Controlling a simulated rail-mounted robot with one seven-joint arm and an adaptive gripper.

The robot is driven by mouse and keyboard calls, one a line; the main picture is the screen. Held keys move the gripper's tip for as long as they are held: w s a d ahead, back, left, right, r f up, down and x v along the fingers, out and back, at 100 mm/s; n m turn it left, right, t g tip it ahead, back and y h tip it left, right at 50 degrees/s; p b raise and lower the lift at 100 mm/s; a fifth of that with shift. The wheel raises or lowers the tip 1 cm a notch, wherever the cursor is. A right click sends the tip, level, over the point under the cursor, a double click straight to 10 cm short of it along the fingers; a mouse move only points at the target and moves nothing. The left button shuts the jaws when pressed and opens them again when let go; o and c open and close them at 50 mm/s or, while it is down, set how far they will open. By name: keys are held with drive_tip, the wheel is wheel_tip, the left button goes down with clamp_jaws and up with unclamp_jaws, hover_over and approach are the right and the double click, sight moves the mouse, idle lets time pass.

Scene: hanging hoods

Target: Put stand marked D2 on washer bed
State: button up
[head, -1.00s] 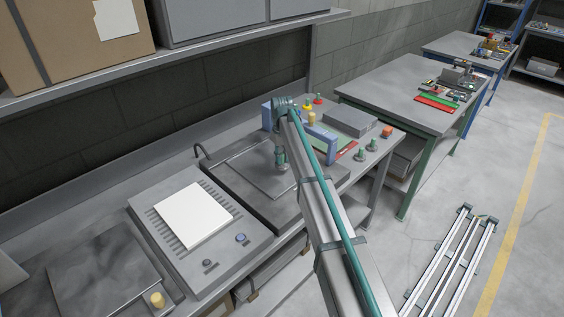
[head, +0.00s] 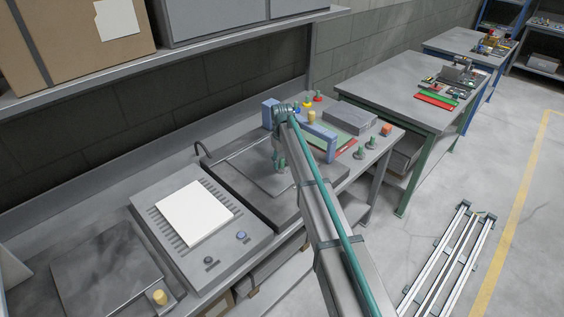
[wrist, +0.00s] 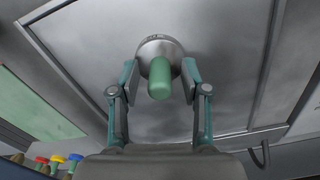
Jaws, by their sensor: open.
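A stand with a green post (wrist: 160,78) and a round metal base (wrist: 158,48) is between the fingers of my gripper (wrist: 159,84) in the wrist view. The fingers are spread, with a gap on each side of the post. Small marks show on the base rim but are too small to read. The base appears to be on the grey recessed bed (wrist: 75,42); its exact contact is hard to tell. In the head view my gripper (head: 279,162) is low over this bed (head: 236,170), and the stand is mostly hidden by it.
A blue frame (head: 320,139) and a grey box (head: 349,121) are close behind my arm. A bent pipe (head: 202,148) rises at the bed's back left. A white plate (head: 194,212) lies left.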

sight(282, 158)
wheel_tip(282, 158, up, 11)
drive_tip(key=b, duration=0.3)
drive_tip(key=shift+r+b, duration=0.15)
drive_tip(key=shift+b, duration=0.15)
drive_tip(key=shift+r, duration=0.5)
